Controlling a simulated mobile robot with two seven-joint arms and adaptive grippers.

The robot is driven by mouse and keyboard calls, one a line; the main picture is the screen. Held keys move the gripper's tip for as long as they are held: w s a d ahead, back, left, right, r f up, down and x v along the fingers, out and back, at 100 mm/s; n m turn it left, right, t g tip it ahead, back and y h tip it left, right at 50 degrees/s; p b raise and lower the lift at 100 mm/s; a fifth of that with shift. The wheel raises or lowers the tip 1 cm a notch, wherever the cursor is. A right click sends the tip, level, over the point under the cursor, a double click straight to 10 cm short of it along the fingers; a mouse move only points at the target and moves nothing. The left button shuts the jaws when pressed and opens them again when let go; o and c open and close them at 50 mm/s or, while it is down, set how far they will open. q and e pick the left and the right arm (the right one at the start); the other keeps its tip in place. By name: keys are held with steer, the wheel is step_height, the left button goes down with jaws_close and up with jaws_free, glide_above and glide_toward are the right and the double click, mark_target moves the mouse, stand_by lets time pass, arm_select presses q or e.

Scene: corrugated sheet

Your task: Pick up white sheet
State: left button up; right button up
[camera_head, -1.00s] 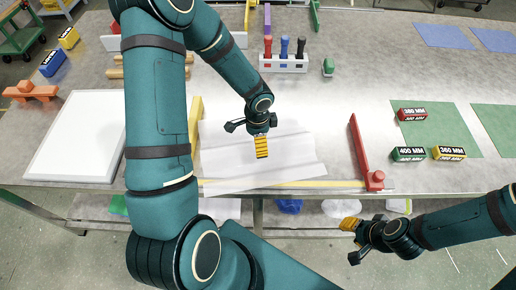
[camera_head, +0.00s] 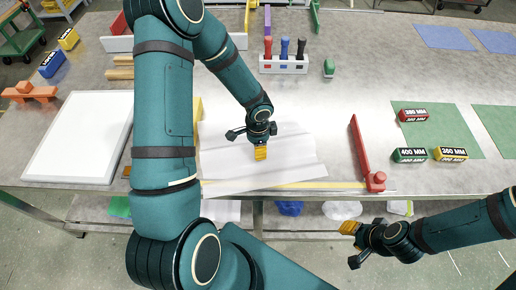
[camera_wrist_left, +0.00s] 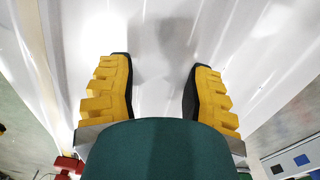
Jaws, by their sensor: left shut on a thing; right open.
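The white sheet (camera_head: 293,160) lies on the grey table near its front edge, with pale ridges along it. It fills most of the left wrist view (camera_wrist_left: 160,30). My left gripper (camera_head: 261,154) is over the middle of the sheet, pointing down, shut on it. In the left wrist view its yellow ridged fingers (camera_wrist_left: 162,65) stand apart with white sheet between and beyond them. The sheet still looks flat on the table. My left arm hides part of the table to its left. My right gripper (camera_head: 348,228) is open and empty, off the front edge at right.
A red stop bar (camera_head: 359,150) stands right of the sheet, and a yellow strip (camera_head: 330,185) runs along the front edge. A white board (camera_head: 75,140) lies at left. A tool rack (camera_head: 284,65) stands behind. Labelled blocks (camera_head: 410,155) sit on a green mat (camera_head: 460,120) at right.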

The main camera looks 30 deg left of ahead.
arm_select(q)
step_height(320, 180, up, 9)
steer(key=p, duration=0.2)
steer(key=shift+w+a+r+p, duration=0.1)
steer(key=shift+w+r+p, duration=0.1)
steer(key=shift+p, duration=0.15)
jaws_close()
steer(key=w+a+r+m+p, duration=0.1)
steer(key=w+a+m+p, duration=0.1)
steer(key=w+a+p, duration=0.2)
steer(key=shift+w+a+r+m, duration=0.3)
steer(key=shift+w+a, duration=0.45)
steer(key=shift+w, duration=0.35)
steer(key=shift+f, duration=0.15)
